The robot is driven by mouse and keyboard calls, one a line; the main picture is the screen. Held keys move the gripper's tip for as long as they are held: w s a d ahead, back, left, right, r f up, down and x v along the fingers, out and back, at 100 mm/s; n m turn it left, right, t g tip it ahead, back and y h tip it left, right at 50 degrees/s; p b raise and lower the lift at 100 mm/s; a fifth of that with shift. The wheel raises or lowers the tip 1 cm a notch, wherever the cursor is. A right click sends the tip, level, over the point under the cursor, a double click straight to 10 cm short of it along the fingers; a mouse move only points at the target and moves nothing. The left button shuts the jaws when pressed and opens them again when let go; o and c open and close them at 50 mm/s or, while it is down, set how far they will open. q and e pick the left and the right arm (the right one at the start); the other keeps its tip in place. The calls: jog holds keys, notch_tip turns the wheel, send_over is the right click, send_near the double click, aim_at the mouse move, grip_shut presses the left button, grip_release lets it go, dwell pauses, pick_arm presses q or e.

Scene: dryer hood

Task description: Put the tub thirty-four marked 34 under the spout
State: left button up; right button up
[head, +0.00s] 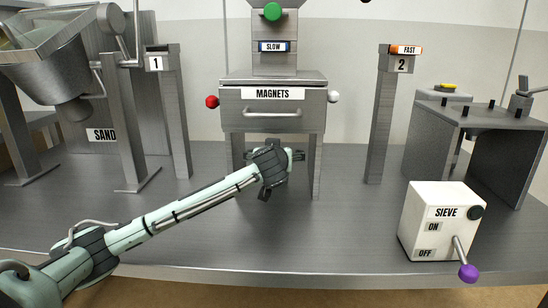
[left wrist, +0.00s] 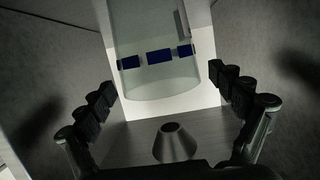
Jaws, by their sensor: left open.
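My left gripper (head: 276,172) reaches between the legs below the MAGNETS box (head: 273,107) in the head view. In the left wrist view, its open fingers (left wrist: 165,85) stand either side of a pale translucent tub (left wrist: 158,82) with dark blue patches, apart from both. I can read no number on the tub. No tub can be made out in the head view. A grey cone-shaped piece (left wrist: 177,143), perhaps the spout, shows close to the gripper in the left wrist view. My right gripper is not in view.
Post 1 (head: 176,120) and post 2 (head: 379,125) flank the MAGNETS box. The SAND hopper (head: 48,75) stands at the left. A white SIEVE switch box (head: 425,205) stands at the front right. The bench top (head: 330,235) is clear at the front middle.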

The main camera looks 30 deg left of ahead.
pick_arm(q)
jog(key=v, duration=1.1)
jog(key=shift+a, duration=0.15)
dwell(0.9)
